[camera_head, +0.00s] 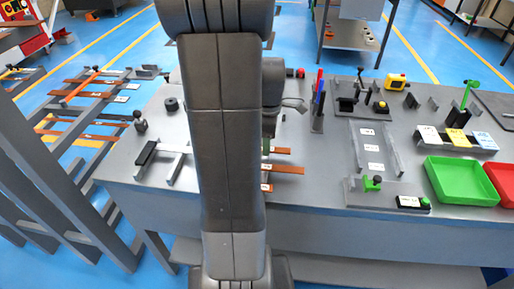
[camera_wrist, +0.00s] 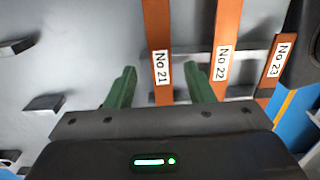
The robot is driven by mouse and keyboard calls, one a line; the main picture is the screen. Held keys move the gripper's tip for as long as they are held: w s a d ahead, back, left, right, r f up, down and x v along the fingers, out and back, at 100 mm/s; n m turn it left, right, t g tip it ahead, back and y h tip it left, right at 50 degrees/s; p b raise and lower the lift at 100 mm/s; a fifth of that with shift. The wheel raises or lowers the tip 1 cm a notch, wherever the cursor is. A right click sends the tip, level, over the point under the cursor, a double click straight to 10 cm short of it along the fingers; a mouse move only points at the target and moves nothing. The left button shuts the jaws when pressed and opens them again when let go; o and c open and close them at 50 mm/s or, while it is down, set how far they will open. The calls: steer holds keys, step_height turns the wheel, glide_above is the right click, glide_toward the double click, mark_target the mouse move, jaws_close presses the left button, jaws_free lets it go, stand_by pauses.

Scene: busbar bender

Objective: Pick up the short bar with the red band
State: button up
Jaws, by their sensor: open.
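In the wrist view, copper-coloured bars carry white labels: No 21 (camera_wrist: 158,40), No 22 (camera_wrist: 227,30) and a shorter No 23 (camera_wrist: 273,68) at the right. I cannot make out a red band on any of them. My gripper (camera_wrist: 160,80) is open, its green fingers on either side of bar No 21. I cannot tell how far above the bar they are. In the head view, bar ends (camera_head: 284,169) show to the right of my arm on the grey table. My arm hides most of the gripper and bars there.
The bars lie across thin grey supports (camera_wrist: 185,95). At the left of the head view, a rack (camera_head: 92,96) holds several long bars. On the right of the table (camera_head: 330,222) stand fixtures, a green tray (camera_head: 455,184) and a red tray (camera_head: 500,180).

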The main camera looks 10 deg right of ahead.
steer(key=shift+f, duration=0.4)
steer(key=shift+c, duration=0.5)
jaws_close()
steer(key=shift+r, duration=0.1)
